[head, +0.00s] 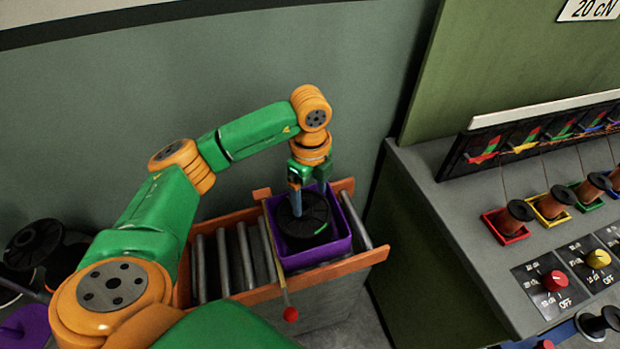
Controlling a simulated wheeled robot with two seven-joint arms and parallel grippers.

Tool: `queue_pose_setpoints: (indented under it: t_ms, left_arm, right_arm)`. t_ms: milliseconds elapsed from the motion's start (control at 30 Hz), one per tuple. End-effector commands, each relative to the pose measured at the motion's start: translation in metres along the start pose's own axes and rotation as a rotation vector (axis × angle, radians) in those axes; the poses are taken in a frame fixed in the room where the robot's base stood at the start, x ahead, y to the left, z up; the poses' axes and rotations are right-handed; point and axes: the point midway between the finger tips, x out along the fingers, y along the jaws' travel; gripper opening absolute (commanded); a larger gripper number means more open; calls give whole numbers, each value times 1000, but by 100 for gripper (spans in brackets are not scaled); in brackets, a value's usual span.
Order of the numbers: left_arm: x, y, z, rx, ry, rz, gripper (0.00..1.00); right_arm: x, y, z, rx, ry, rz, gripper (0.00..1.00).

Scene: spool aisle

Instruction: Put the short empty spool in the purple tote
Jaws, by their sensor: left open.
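The purple tote (340,246) stands on the roller rack in the middle of the head view. A black spool (312,228) is inside it, its upper flange showing and its lower part hidden by the tote walls. It has no visible thread on the part that shows; I cannot tell its height. My left gripper (308,194) is open and points down into the tote, its fingers over the spool. One finger overlaps the spool's top in the picture; I cannot tell whether it touches. My right gripper is not in view.
The rack's orange front rail (335,271) and a red-knobbed lever (291,314) are near the tote. A grey console (440,200) with several copper-coloured spools is at right, with a black spool (598,322) at its lower edge. Dark spools (35,244) lie at far left.

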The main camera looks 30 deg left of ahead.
Motion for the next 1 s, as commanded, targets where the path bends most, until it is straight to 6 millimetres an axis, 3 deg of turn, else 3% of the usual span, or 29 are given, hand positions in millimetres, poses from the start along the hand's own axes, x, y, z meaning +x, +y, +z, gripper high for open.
queue_pose_setpoints:
  t_ms: [33, 200, 300, 400, 600, 1000]
  left_arm:
    - [-12, -1, 0, 0, 1, -3, 86]
    - [-55, -2, 0, 1, 0, -10, 86]
    - [-91, -1, 1, -2, -2, -8, 86]
    - [-112, -1, 0, -2, -2, -6, 86]
    - [-126, 0, 0, -1, 0, -2, 86]
    - [-125, 0, 0, 0, 1, -1, 86]
  right_arm:
    - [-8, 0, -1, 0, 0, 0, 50]
    - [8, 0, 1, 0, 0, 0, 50]
    - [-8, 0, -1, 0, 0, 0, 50]
    - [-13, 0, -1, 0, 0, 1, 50]
    - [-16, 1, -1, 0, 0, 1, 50]
    - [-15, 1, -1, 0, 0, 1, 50]
